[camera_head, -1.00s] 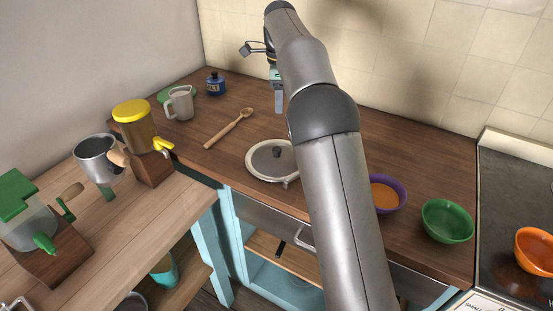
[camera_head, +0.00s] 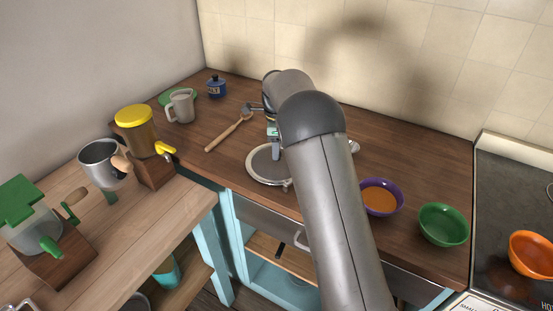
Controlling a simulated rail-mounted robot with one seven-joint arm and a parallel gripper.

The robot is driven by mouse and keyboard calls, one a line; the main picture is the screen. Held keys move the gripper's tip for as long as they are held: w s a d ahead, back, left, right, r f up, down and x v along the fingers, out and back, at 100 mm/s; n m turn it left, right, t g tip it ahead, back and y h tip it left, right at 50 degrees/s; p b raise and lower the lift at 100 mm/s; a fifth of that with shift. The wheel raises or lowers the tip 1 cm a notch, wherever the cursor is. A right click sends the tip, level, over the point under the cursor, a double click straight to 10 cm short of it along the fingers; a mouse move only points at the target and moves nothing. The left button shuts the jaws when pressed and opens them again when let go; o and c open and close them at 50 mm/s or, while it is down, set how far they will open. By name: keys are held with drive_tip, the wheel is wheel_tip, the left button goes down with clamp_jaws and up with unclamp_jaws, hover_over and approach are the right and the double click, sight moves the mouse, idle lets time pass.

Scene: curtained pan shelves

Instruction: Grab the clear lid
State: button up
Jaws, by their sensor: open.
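The clear lid (camera_head: 263,169) is a round, see-through disc with a pale metal rim. It lies on the dark wooden counter, left of my arm. My gripper (camera_head: 275,154) points down over the lid, at its dark knob in the picture. The gripper is open. The knob is hidden behind the gripper, and I cannot tell whether the fingers are around it or still above it. My arm covers the lid's right side.
A wooden spoon (camera_head: 228,133) lies left of the lid. A grey mug (camera_head: 181,106) and blue jar (camera_head: 216,87) stand behind. A purple bowl (camera_head: 381,198) and green bowl (camera_head: 443,224) stand to the right. The counter (camera_head: 222,165) between spoon and lid is clear.

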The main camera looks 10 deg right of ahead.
drive_tip(key=shift+f, duration=0.8)
clamp_jaws()
drive_tip(key=shift+r, duration=0.15)
